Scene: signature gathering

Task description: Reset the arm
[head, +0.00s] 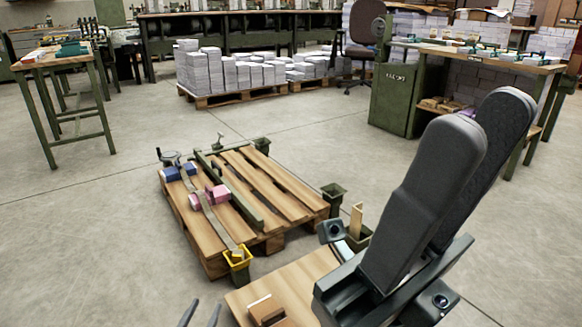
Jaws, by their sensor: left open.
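My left gripper (201,312) shows at the bottom edge as two thin dark fingertips, apart with bare floor between them. It is open and empty. My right gripper (484,115) is large and close at the right, its two thick grey fingers pointing up.
A wooden pallet (283,193) on the floor carries a pink block (216,195), a blue block (172,174) and green metal bars. A yellow-rimmed bin (237,258) stands at its front corner. A green table (62,62) is at left, paper stacks (205,72) behind. Floor at left is clear.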

